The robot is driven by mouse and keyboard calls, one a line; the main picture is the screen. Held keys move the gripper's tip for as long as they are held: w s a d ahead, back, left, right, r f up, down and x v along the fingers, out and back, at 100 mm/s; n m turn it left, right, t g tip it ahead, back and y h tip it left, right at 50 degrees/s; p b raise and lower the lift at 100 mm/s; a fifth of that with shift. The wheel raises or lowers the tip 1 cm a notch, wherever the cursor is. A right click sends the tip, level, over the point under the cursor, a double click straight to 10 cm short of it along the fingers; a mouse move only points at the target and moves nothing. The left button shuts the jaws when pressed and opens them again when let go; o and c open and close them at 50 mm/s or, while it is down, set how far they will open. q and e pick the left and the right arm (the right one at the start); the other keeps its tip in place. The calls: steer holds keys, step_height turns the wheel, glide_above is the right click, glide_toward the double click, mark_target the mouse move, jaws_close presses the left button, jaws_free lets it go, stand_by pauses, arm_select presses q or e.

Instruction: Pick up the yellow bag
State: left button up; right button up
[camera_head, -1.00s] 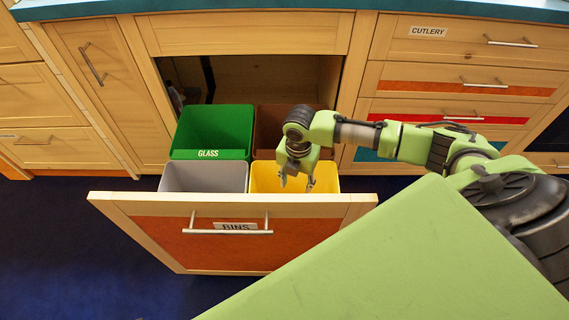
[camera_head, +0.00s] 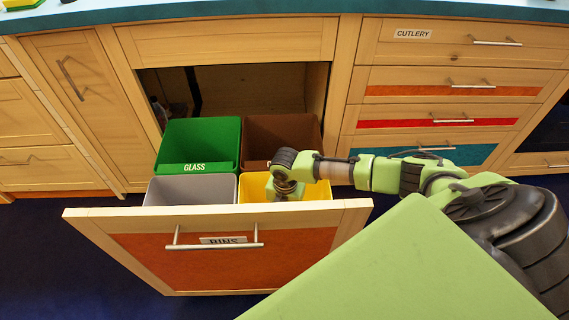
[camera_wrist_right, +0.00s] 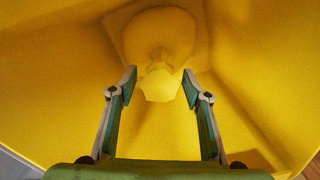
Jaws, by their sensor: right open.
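The yellow bag (camera_wrist_right: 160,40) lies at the bottom of the yellow bin, with a rounded body and a paler tied top (camera_wrist_right: 160,86) towards me. In the right wrist view my right gripper (camera_wrist_right: 157,82) is open, its two fingers on either side of the pale top, with gaps visible between. I cannot tell how far the fingertips are above the bag. In the head view my right gripper is down inside the yellow bin (camera_head: 312,191), its fingers hidden by the bin and drawer front. The bag is hidden in the head view. My left gripper is not in view.
The pulled-out bins drawer (camera_head: 110,213) also holds a green glass bin (camera_head: 200,142), a grey bin (camera_head: 190,190) and a brown bin (camera_head: 282,138). The yellow bin's walls surround my right gripper. Closed cutlery drawers (camera_head: 440,88) stand to the right, under the worktop.

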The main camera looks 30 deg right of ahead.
steer(key=shift+f, duration=0.45)
steer(key=shift+r, duration=0.1)
jaws_close()
steer(key=shift+w+r, duration=0.1)
steer(key=shift+r, duration=0.05)
